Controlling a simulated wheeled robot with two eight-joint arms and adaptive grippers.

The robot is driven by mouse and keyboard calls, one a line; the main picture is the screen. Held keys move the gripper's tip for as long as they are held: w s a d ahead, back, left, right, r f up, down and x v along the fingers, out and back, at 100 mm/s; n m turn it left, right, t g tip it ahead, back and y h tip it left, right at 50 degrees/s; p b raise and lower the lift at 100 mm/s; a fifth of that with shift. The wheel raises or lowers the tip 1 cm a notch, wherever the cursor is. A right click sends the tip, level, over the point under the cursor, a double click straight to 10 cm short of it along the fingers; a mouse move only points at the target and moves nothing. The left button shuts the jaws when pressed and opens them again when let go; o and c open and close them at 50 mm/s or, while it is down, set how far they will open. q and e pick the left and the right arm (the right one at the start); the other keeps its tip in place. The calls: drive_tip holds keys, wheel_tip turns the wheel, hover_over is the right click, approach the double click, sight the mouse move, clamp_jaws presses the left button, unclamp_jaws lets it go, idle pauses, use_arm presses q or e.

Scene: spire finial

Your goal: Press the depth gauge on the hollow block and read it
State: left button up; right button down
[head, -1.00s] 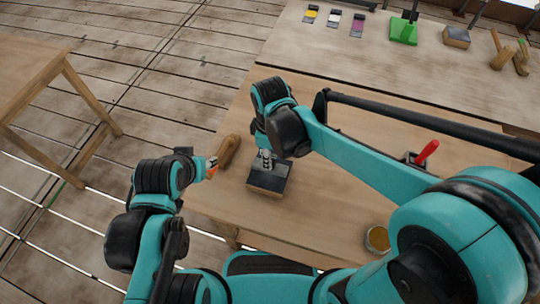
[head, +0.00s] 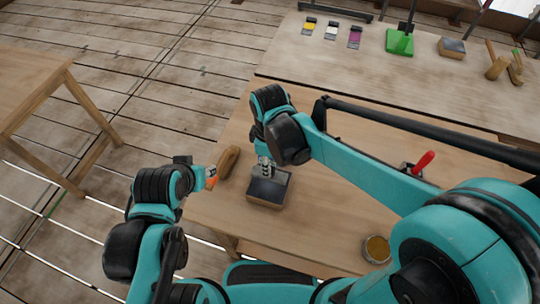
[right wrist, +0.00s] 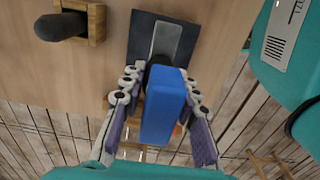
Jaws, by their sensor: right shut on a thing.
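The hollow block (head: 264,202), wooden with a dark top, sits near the table's front left edge. My right gripper (head: 266,166) is right above it, pointing down. In the right wrist view my right gripper (right wrist: 160,90) is shut on a blue-bodied depth gauge (right wrist: 163,110). Its grey metal base (right wrist: 165,38) lies over the dark top (right wrist: 143,32); whether it is pressed flat, I cannot tell. No reading shows. My left gripper (head: 208,174) is left of the block, by a small orange thing (head: 211,176); its jaws are unclear.
A red-handled tool (head: 424,162) and a round tin (head: 376,249) are to the right. A back bench holds colour swatches (head: 331,31) and a green stand (head: 399,41). Mid-table is partly covered by my right arm.

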drive_tip(key=shift+f+b, duration=1.75)
drive_tip(key=shift+f, duration=0.6)
drive_tip(key=c, duration=1.1)
unclamp_jaws()
drive_tip(key=shift+o, duration=0.2)
